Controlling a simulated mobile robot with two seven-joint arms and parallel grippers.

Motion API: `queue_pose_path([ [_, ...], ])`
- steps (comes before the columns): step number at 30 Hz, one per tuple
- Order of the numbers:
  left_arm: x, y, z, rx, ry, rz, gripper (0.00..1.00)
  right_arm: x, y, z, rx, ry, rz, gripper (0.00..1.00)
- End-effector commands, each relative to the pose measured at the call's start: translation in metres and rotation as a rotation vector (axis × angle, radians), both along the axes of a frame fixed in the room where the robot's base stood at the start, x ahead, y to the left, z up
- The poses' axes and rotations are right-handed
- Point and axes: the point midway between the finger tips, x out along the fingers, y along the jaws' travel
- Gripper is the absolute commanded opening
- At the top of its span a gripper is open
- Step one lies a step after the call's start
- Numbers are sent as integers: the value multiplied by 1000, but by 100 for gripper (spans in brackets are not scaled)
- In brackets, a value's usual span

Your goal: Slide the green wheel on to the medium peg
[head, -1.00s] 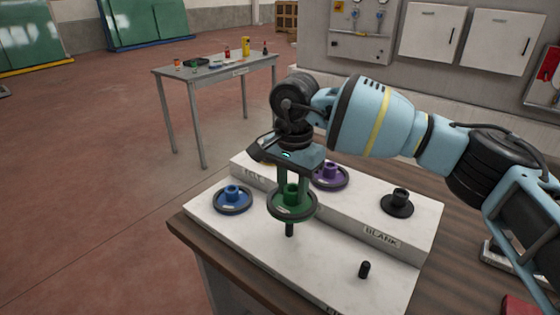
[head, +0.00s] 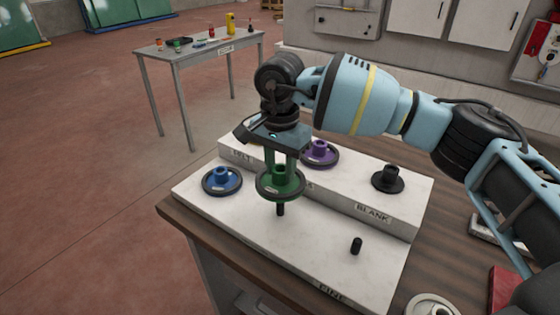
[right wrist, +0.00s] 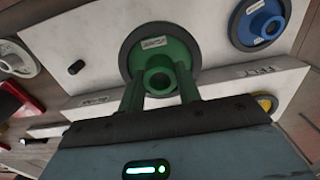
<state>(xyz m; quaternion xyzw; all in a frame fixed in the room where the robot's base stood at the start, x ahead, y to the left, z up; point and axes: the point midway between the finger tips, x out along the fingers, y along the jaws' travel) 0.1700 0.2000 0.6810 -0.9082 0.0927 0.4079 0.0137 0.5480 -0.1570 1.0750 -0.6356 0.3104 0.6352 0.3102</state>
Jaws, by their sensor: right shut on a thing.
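The green wheel (head: 281,190) has a dark rim and a raised hub. My right gripper (head: 281,169) points down and is shut on its hub. In the right wrist view the green wheel (right wrist: 160,55) sits between the fingers, its round bore visible. A black peg (head: 281,210) of the white board shows directly below the wheel. Its top is hidden by the wheel, so I cannot tell whether it enters the bore. Another black peg (head: 356,246) stands bare to the right. I cannot read which peg is medium. My left gripper is not in view.
On the white board (head: 300,250), a blue wheel (head: 222,183) sits left of the green one. On the raised step are a purple wheel (head: 320,154) and a black one (head: 388,179). A pale wheel (head: 432,306) lies at the front right of the bench.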

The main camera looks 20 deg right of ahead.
Motion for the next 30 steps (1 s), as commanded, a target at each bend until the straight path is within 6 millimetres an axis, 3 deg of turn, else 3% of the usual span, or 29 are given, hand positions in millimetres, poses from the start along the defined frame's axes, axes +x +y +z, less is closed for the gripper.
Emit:
queue_pose_path([
  [15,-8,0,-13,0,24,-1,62,0,0,-41,0,0,0,0],
  [30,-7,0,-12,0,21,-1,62,0,0,-43,0,-2,0,0],
])
